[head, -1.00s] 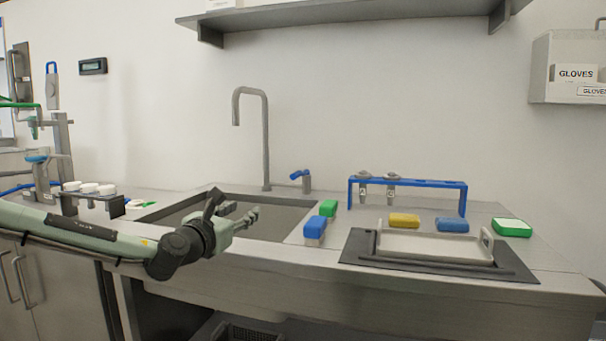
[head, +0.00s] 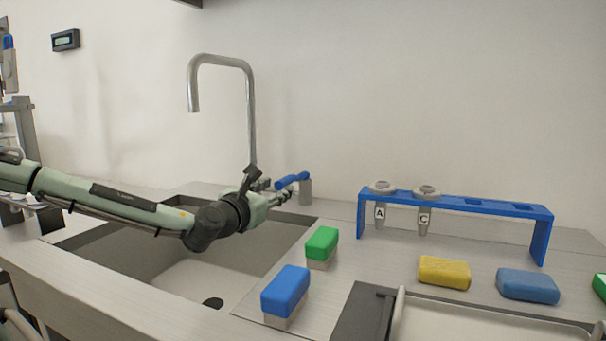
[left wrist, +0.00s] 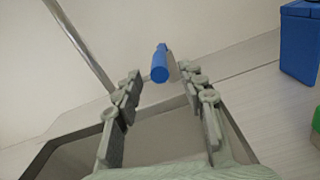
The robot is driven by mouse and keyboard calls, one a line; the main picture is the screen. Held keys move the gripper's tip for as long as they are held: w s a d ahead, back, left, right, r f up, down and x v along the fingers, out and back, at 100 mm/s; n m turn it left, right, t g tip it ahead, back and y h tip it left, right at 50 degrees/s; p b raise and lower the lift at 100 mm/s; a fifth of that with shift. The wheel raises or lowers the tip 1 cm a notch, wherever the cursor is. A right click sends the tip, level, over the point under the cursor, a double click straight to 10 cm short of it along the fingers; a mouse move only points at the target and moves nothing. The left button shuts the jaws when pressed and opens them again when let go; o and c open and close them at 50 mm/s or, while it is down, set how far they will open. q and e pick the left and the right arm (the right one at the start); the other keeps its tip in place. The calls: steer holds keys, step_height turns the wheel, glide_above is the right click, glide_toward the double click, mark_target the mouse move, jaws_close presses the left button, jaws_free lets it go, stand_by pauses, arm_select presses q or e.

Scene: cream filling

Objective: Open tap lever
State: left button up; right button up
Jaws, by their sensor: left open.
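The blue tap lever (head: 292,180) sits on top of a short grey post (head: 305,191) behind the sink's right side. The curved steel spout (head: 250,115) rises to its left. My left gripper (head: 283,192) is open and empty over the back right of the sink, close to the lever. In the left wrist view the lever (left wrist: 160,66) lies ahead of the gap between my open fingers (left wrist: 160,90), its end facing the camera. I cannot tell whether a finger touches it. My right gripper is not in view.
The sink basin (head: 205,280) lies below my left arm. A blue rack (head: 500,208) with tubes, and yellow (head: 444,272) and blue (head: 528,285) sponges, are further right.

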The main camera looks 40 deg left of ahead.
mark_target(290, 176)
arm_select(q)
steer(key=shift+w+a, duration=0.1)
steer(key=shift+w, duration=0.25)
steer(key=shift+w+a, duration=0.15)
steer(key=shift+w, duration=0.45)
steer(key=x, duration=0.3)
steer(key=shift+s+f, duration=0.1)
steer(key=shift+b+x, duration=0.55)
steer(key=shift+x, duration=0.55)
steer(key=shift+w+a+r, duration=0.1)
steer(key=shift+w, duration=0.25)
steer(key=shift+w+a+r, duration=0.15)
steer(key=shift+w, duration=0.25)
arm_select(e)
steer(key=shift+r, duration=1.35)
arm_select(q)
jaws_close()
